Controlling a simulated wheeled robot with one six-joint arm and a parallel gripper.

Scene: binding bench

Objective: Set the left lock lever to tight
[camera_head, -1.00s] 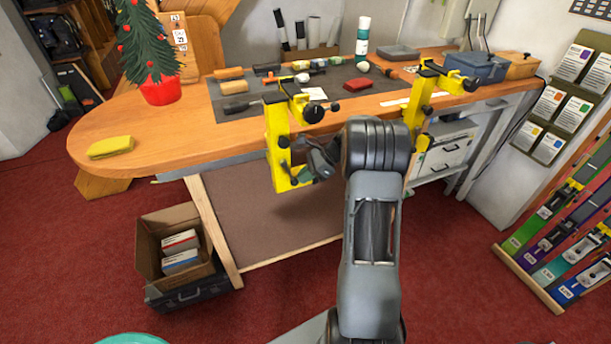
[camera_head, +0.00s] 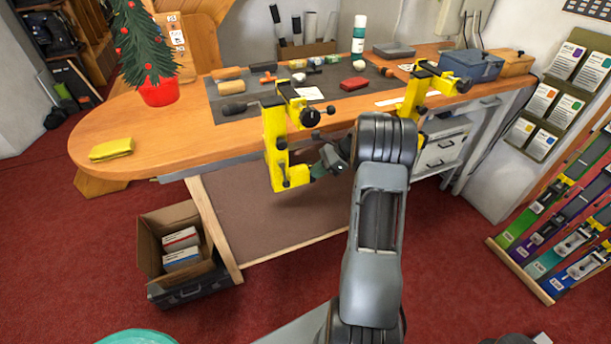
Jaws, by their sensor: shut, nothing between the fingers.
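The left yellow clamp bracket (camera_head: 272,150) is fixed to the front edge of the bench. A black round knob (camera_head: 310,117) with a short rod sticks out from its upper part. Small dark fittings (camera_head: 283,141) sit on its upright. Which dark part is the left lock lever, and how it is set, I cannot tell at this size. My gripper (camera_head: 318,170) is shut and empty, just right of the bracket's lower end, below the bench top. Whether it touches the bracket is unclear. A second yellow bracket (camera_head: 413,95) stands to the right, its lower part behind my arm.
The wooden bench (camera_head: 125,140) carries a dark mat (camera_head: 235,105) with tools, a potted tree (camera_head: 158,92), a yellow cloth (camera_head: 111,150) and a blue box (camera_head: 470,66). A colourful rack (camera_head: 560,235) stands at right.

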